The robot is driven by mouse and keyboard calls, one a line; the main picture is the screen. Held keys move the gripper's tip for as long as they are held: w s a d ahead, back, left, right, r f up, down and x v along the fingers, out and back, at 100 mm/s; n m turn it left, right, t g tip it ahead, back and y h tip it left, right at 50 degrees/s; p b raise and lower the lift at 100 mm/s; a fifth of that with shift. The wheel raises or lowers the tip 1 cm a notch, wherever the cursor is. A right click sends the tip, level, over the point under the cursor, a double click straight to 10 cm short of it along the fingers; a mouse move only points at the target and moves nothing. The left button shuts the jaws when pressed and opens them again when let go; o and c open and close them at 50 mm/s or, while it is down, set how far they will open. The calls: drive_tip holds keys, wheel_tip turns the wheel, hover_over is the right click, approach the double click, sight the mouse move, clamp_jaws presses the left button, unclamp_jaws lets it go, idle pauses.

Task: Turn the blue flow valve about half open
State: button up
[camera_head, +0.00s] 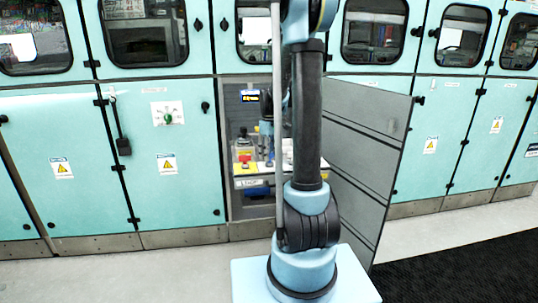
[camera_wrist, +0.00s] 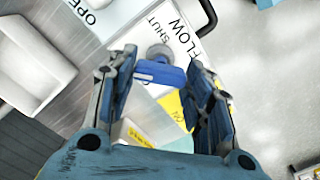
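The blue flow valve handle (camera_wrist: 158,73) shows in the wrist view, with a round grey hub (camera_wrist: 160,53) just above it. Its white plate (camera_wrist: 172,38) reads FLOW and SHUT, and OPEN stands further left. My gripper (camera_wrist: 163,64) is open, with one finger on each side of the handle. The handle's right end lies close to the right finger; I cannot tell whether they touch. A gap shows at the left finger. In the head view my arm hides the valve.
An open cabinet bay (camera_head: 243,110) holds a panel with a red button (camera_head: 244,158). A grey open door (camera_head: 365,140) stands right of my arm. A pale block-shaped fixture (camera_wrist: 35,65) is left of my gripper. Closed teal cabinets flank the bay.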

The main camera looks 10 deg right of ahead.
drive_tip(key=o, duration=0.4)
drive_tip(key=shift+d, duration=0.1)
drive_tip(key=shift+r, duration=0.1)
wheel_tip(320, 180, up, 12)
drive_tip(key=shift+w+f, duration=0.1)
drive_tip(key=shift+f, duration=0.05)
idle(0.3)
drive_tip(key=s+f+m+t, duration=0.15)
drive_tip(key=s+m, duration=0.25)
drive_tip(key=s, duration=1.6)
drive_tip(key=s+f+m, duration=0.1)
drive_tip(key=s+f, duration=0.2)
drive_tip(key=s, duration=0.2)
drive_tip(key=s+f+m, duration=0.1)
drive_tip(key=s+f, duration=0.3)
drive_tip(key=s, duration=0.1)
drive_tip(key=s+f+m, duration=0.2)
drive_tip(key=s+f, duration=0.2)
drive_tip(key=s, duration=0.1)
drive_tip(key=shift+s+f+t, duration=0.1)
drive_tip(key=shift+f+t, duration=0.05)
drive_tip(key=shift+t, duration=0.2)
